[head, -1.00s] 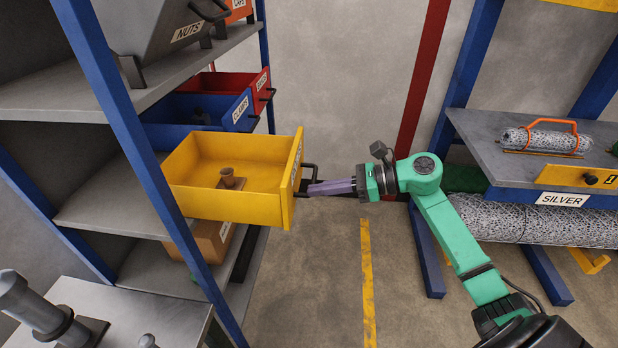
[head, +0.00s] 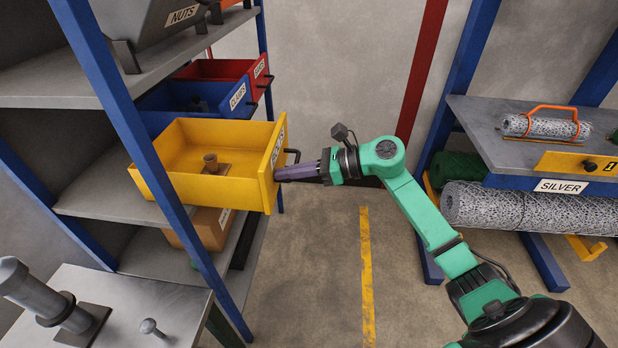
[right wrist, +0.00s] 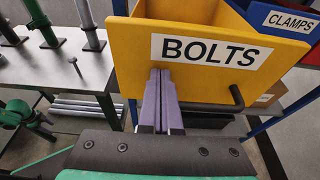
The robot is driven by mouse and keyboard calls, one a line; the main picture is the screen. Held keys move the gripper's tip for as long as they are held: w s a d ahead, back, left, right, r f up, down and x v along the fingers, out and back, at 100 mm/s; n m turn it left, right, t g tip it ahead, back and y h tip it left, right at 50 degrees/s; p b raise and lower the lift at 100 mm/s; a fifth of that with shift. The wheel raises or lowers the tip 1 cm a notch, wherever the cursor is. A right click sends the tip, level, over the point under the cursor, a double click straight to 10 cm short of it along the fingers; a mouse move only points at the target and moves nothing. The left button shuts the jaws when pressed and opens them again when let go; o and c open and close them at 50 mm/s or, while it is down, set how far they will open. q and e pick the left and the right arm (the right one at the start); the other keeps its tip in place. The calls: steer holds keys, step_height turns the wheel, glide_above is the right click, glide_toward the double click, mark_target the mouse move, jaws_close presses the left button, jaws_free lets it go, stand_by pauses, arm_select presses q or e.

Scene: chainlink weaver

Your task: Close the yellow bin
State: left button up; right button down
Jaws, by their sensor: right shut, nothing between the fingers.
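The yellow bin (head: 196,191) is pulled out of the shelf like a drawer, with its open top showing a brown bolt-like piece (head: 211,163) inside. Its front face carries a BOLTS label (right wrist: 210,50) in the right wrist view and a dark handle (right wrist: 232,100). My right gripper (head: 278,173) is shut and empty. Its purple fingertips are at the bin's front face, below the label and left of the handle in the right wrist view (right wrist: 160,80). They look in contact with the face or very near it. My left gripper is not in view.
A blue CLAMPS bin (head: 200,105) and a red bin (head: 230,70) stick out behind the yellow bin. A blue shelf post (head: 150,165) stands in front of it. A metal table (head: 165,300) is at lower left. A rack with a SILVER label (head: 560,186) stands at right. The floor between is clear.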

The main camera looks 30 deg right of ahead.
steer(key=w+a+b, duration=0.1)
steer(key=w+a, duration=0.2)
steer(key=a, duration=0.2)
steer(key=w+a+b, duration=0.1)
steer(key=w+a, duration=0.2)
steer(key=a, duration=0.2)
steer(key=w+a+b, duration=0.1)
steer(key=w+a, duration=0.2)
steer(key=a, duration=0.2)
steer(key=shift+w+a+b, duration=0.1)
steer(key=shift+w+b, duration=0.2)
steer(key=shift+b, duration=0.1)
steer(key=shift+r, duration=0.1)
